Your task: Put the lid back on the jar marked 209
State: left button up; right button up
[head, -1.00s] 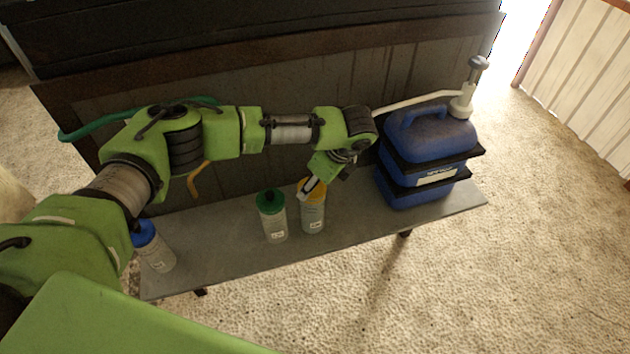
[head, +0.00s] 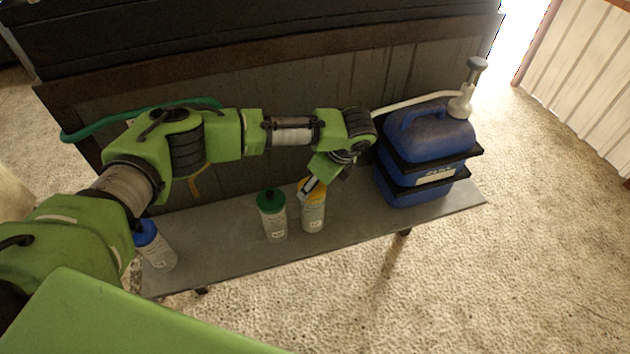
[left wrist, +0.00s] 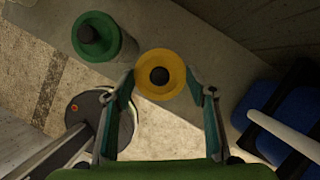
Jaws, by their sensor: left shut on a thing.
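My left gripper (head: 313,184) is shut on the yellow lid (head: 318,197), with its fingers on both sides of the rim. The left wrist view shows the yellow lid (left wrist: 147,86) with a dark knob at its centre, between the fingertips. The lid is right over the mouth of a pale jar (head: 313,220). I cannot tell whether it is seated or slightly above. The jar stands upright on the grey shelf (head: 225,255); its label is too small to read. My right gripper is out of view.
A jar with a green lid (head: 270,200) stands close to the left. A jar with a blue lid (head: 146,232) stands at the shelf's left end. A blue canister (head: 425,140) with a white pump (head: 462,103) stands at the right. A dark panel (head: 270,75) rises behind.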

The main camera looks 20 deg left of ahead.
pick_arm(q)
jog(key=o, duration=1)
jog(key=o, duration=0.5)
jog(key=shift+c, duration=0.2)
jog(key=shift+r, duration=0.1)
jog(key=shift+r+p, duration=3.45)
jog(key=shift+p, duration=0.45)
